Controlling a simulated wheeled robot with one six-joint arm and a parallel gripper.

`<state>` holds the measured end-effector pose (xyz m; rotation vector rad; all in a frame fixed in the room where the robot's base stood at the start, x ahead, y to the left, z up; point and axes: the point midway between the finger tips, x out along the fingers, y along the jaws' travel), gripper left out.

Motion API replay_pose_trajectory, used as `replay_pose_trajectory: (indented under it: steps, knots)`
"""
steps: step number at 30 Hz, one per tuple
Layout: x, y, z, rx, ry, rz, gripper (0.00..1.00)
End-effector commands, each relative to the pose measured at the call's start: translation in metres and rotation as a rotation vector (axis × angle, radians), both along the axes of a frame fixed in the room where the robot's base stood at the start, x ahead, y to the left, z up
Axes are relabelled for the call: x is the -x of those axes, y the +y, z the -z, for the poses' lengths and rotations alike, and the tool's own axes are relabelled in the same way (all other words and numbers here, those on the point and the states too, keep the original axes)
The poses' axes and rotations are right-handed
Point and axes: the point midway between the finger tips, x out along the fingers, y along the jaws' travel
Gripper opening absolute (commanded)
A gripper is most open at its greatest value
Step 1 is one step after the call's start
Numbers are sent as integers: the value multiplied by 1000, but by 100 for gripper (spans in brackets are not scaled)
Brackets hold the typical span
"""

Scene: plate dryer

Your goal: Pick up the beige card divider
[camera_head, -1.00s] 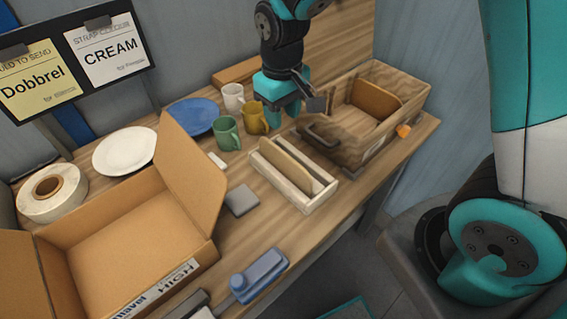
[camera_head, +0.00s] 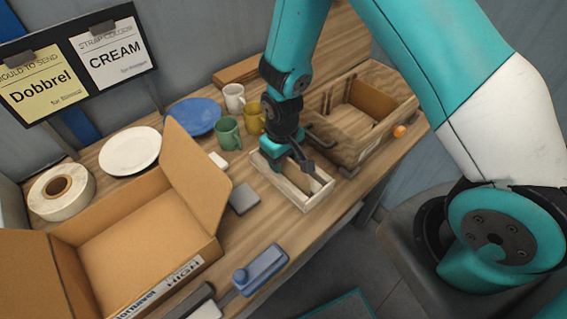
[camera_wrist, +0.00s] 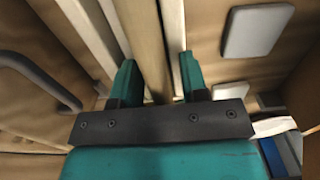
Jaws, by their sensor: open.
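The beige card divider (camera_head: 316,185) stands on edge lengthwise in a pale narrow wooden tray (camera_head: 318,200) on the bench. My arm and gripper hide much of it in the head view. My gripper (camera_head: 289,168) points down over the tray. In the wrist view the divider (camera_wrist: 147,40) runs as an upright strip between my open fingers (camera_wrist: 160,80), one on each side. I cannot tell whether either finger touches it. A similar tan panel (camera_head: 371,98) stands in the larger wooden box.
The larger wooden box (camera_head: 350,145) with a dark handle is right of the tray. A green mug (camera_head: 228,133) and a yellow mug (camera_head: 254,118) stand behind. A grey block (camera_head: 243,198) and an open cardboard box (camera_head: 125,245) lie left.

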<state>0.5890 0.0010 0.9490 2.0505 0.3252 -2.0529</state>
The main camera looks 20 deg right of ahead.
Motion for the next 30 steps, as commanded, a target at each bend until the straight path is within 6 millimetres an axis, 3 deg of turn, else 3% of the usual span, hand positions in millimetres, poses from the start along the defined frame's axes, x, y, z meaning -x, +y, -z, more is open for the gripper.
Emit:
replay_pose_trajectory:
  steps: [8, 13, 14, 25, 30]
  knots:
    - [0, 0, 4, -1, -2, 0, 40]
    - [0, 0, 4, 0, -1, 0, 4]
    - [0, 0, 4, 0, -1, 0, 0]
    - [0, 0, 2, -1, -2, 0, 0]
    - [-1, 0, -9, -1, -4, 0, 0]
